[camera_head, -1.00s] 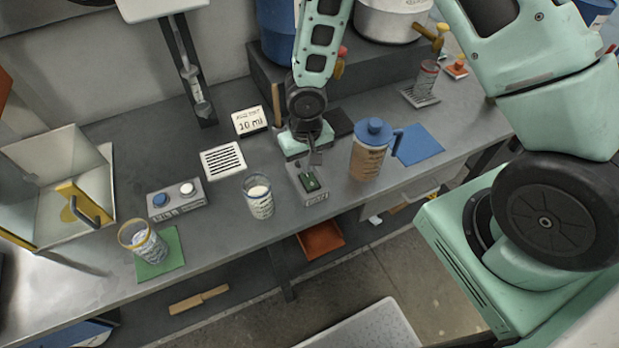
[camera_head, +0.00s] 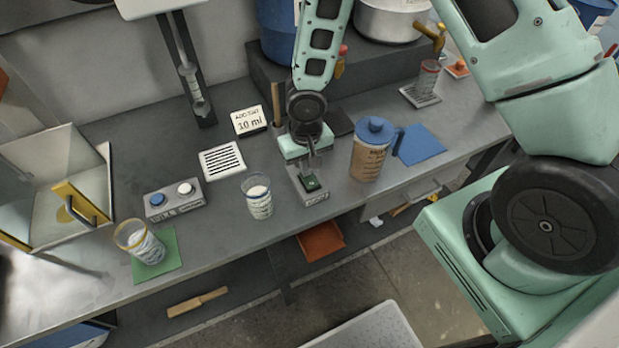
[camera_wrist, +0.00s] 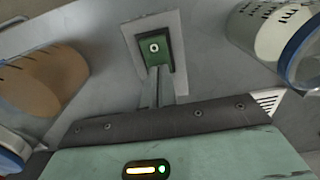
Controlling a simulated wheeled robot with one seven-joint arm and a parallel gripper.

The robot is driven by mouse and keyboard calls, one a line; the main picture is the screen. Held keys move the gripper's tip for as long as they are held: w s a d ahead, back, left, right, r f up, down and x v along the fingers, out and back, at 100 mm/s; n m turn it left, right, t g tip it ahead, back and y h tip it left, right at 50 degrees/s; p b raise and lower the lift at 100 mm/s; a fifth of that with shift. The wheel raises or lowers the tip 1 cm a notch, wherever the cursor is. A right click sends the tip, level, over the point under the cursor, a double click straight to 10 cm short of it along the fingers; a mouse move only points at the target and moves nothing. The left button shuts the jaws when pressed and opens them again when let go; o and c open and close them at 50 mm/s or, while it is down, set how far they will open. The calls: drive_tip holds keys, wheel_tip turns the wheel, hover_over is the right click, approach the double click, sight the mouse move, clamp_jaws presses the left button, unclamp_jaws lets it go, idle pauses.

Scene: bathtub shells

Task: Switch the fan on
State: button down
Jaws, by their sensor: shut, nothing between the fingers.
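A small grey switch box with a green rocker (camera_head: 310,183) stands near the table's front edge, with a label on its front too small to read surely. In the wrist view the green rocker (camera_wrist: 155,50) has a pale round mark and sits in a grey plate. My gripper (camera_head: 312,168) is over the back of this box, pointing down, with its fingers shut and empty. In the wrist view the narrow shut fingers (camera_wrist: 156,88) end at the near edge of the rocker. I cannot tell whether they touch it. No fan is clearly seen.
A glass with white contents (camera_head: 257,196) stands close left of the switch box, and a blue-lidded jug (camera_head: 371,150) close right. A box with blue and white buttons (camera_head: 174,200) is farther left.

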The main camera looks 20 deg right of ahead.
drive_tip(key=shift+r+p, duration=2.8)
drive_tip(key=shift+r, duration=0.7)
